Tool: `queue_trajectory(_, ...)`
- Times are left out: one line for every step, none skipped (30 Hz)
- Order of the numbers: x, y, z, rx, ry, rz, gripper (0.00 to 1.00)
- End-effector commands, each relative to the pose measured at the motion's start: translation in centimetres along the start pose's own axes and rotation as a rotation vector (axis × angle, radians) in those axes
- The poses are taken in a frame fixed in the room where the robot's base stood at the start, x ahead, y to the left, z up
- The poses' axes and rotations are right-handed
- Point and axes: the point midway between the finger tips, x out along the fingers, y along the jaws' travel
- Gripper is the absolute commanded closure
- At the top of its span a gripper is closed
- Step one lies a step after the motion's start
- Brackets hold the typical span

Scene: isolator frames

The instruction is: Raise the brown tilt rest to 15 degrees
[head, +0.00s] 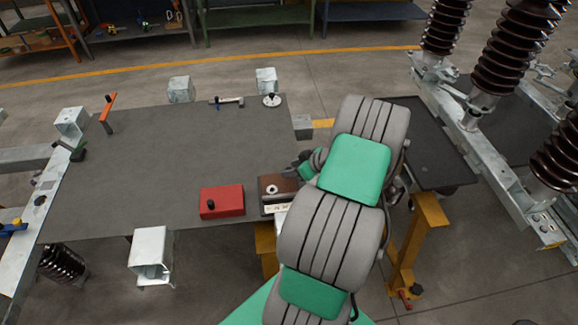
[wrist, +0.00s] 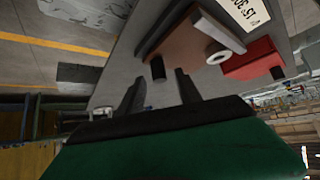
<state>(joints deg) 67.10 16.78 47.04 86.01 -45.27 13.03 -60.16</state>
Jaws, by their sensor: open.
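The brown tilt rest (head: 272,184) sits on the right front part of the dark table plate, with a pale round ring on its top. In the wrist view the tilt rest (wrist: 187,50) shows at an angle, with a black knob on its near side and a white label marked 15 and 30. I cannot tell its tilt angle. My gripper (head: 298,167) is just behind and right of it, partly hidden by my arm. In the wrist view my gripper (wrist: 159,84) has its two dark fingers apart and empty, close to the black knob.
A red block (head: 221,202) with a black knob stands just left of the tilt rest. The dark plate (head: 170,150) is clear to the left. An orange-handled tool (head: 107,110) stands at the far left, and a dark side table (head: 425,140) lies right of my arm.

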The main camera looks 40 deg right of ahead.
Motion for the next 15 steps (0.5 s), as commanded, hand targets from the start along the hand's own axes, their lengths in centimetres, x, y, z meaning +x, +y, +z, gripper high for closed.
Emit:
queue_trajectory(0.7, -0.1, -0.1, 0.000, 0.000, -0.002, 0.59)
queue_trajectory(1.1, 0.0, -0.1, 0.000, 0.000, -0.002, 0.59)
queue_trajectory(1.5, 0.0, -0.1, 0.000, -0.001, -0.001, 0.59)
queue_trajectory(1.7, 0.0, -0.1, 0.001, -0.001, -0.001, 0.59)
queue_trajectory(1.9, 0.0, 0.0, 0.001, -0.001, 0.000, 0.59)
queue_trajectory(2.0, 0.0, 0.0, 0.001, -0.001, 0.001, 0.59)
queue_trajectory(2.0, 0.1, 0.0, 0.001, -0.001, 0.002, 0.59)
queue_trajectory(2.0, 0.1, 0.0, 0.001, -0.001, 0.002, 0.59)
queue_trajectory(2.0, 0.1, 0.0, 0.001, -0.001, 0.002, 0.59)
queue_trajectory(2.0, 0.1, 0.0, 0.001, -0.001, 0.002, 0.59)
queue_trajectory(2.0, 0.1, 0.0, 0.001, -0.001, 0.002, 0.59)
queue_trajectory(2.0, 0.1, 0.0, 0.001, -0.001, 0.002, 0.59)
queue_trajectory(2.0, 0.1, 0.0, 0.001, -0.001, 0.002, 0.61)
queue_trajectory(2.0, 0.1, 0.0, 0.001, -0.001, 0.002, 0.64)
queue_trajectory(2.0, 0.1, 0.0, 0.001, -0.001, 0.001, 0.67)
